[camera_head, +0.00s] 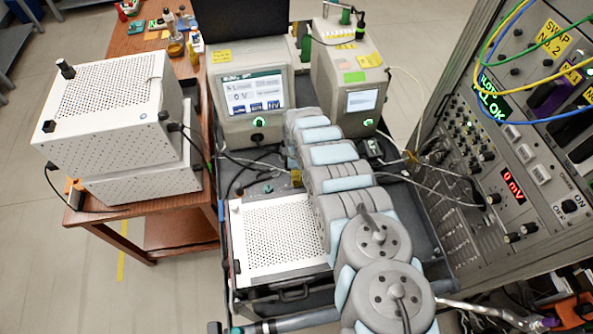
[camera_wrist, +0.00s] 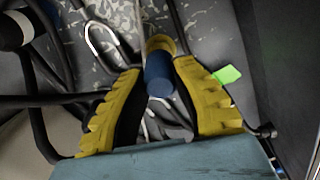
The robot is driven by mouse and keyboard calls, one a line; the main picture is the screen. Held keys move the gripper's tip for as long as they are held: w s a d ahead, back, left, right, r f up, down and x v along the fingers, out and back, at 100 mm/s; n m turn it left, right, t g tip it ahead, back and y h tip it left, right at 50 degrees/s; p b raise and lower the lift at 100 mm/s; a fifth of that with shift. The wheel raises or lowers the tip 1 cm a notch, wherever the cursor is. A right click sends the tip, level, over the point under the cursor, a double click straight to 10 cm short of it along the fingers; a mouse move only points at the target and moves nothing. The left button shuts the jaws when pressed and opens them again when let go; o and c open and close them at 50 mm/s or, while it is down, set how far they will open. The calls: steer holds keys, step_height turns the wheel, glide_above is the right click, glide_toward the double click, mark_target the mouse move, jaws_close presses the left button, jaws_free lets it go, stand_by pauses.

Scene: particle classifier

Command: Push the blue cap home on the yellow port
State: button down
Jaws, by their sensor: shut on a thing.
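In the wrist view, my gripper (camera_wrist: 158,68) has two ridged yellow fingers closed around the blue cap (camera_wrist: 158,78). The cap is a short dark-blue cylinder, its far end pointing up in the picture. The yellow port (camera_wrist: 160,43) shows as a yellow ring right at the far end of the cap, in line with it. I cannot tell whether the cap is fully seated or a gap is left. In the head view my own arm covers this place, and cap and port cannot be made out.
Black cables (camera_wrist: 55,100) and a white hose loop (camera_wrist: 100,40) lie near the fingers. A green tag (camera_wrist: 228,74) sits beside the right finger. In the head view, a perforated white box (camera_head: 275,240), a display unit (camera_head: 250,90) and an instrument rack (camera_head: 510,150) surround my arm.

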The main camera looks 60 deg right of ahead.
steer(key=shift+f+b, duration=0.7)
steer(key=shift+f, duration=0.35)
steer(key=c, duration=0.9)
jaws_free()
steer(key=shift+r, duration=0.2)
steer(key=shift+r, duration=1.45)
steer(key=shift+s+r, duration=0.15)
steer(key=shift+r, duration=4.25)
